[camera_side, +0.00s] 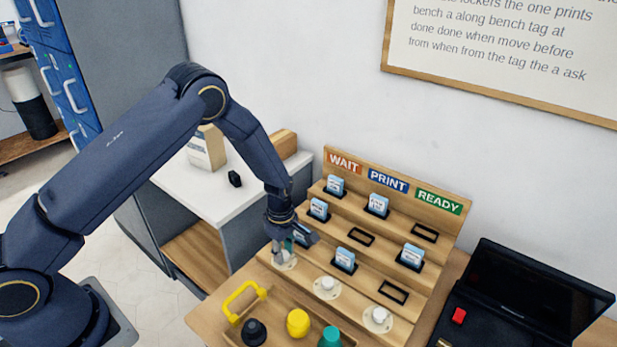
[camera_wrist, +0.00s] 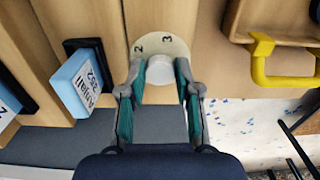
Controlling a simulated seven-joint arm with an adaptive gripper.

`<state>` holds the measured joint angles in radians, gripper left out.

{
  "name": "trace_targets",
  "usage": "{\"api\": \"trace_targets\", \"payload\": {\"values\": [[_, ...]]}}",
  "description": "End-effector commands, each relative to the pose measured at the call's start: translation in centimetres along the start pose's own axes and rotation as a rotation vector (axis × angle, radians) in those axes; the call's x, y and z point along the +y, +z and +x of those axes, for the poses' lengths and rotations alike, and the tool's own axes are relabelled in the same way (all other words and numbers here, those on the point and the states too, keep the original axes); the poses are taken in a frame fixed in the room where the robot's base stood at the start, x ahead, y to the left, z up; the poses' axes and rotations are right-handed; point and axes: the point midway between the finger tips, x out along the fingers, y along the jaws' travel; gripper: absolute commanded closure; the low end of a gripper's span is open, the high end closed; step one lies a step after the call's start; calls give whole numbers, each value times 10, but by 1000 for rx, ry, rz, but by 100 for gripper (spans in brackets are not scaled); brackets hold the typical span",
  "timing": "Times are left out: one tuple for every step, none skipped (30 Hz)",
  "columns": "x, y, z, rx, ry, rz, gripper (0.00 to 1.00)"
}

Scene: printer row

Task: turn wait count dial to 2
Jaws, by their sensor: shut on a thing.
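The wait count dial (camera_side: 285,264) is the leftmost of three dials along the front of the wooden rack, below the WAIT label (camera_side: 344,163). In the wrist view its white knob (camera_wrist: 161,68) sits on a round cream plate (camera_wrist: 160,46), where the digits 2 and 3 show at the far edge. My gripper (camera_side: 281,252) points down at this dial. In the wrist view my gripper (camera_wrist: 162,78) has its green-padded fingers on both sides of the knob, shut on it. Any pointer mark and the other digits are hidden or too small to tell.
The print dial (camera_side: 327,286) and ready dial (camera_side: 377,318) stand to the right. Blue-white cards (camera_side: 378,204) stand in several rack slots; one (camera_wrist: 82,82) is close to my fingers. A yellow-handled tray (camera_side: 244,299) lies in front, and a black laptop-like device (camera_side: 525,300) at right.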

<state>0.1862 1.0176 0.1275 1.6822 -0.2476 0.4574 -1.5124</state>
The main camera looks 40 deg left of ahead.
Motion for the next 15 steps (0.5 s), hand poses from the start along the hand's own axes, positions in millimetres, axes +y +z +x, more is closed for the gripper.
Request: {"api": "trace_targets", "payload": {"values": [[1, 0, 0, 0, 2, 13, 100], [1, 0, 0, 0, 2, 23, 100], [1, 0, 0, 0, 2, 39, 100], [1, 0, 0, 0, 2, 53, 100], [1, 0, 0, 0, 2, 68, 100], [0, 0, 0, 1, 1, 93, 100], [0, 0, 0, 1, 1, 112, 100], [0, -1, 0, 1, 1, 134, 100], [0, -1, 0, 0, 1, 164, 100], [0, 0, 0, 0, 1, 188, 100], [0, 0, 0, 0, 1, 213, 100], [0, 0, 0, 0, 1, 249, 100], [0, 0, 0, 0, 1, 278, 100], [0, 0, 0, 0, 1, 307, 100], [0, 0, 0, 0, 1, 345, 100]]}}
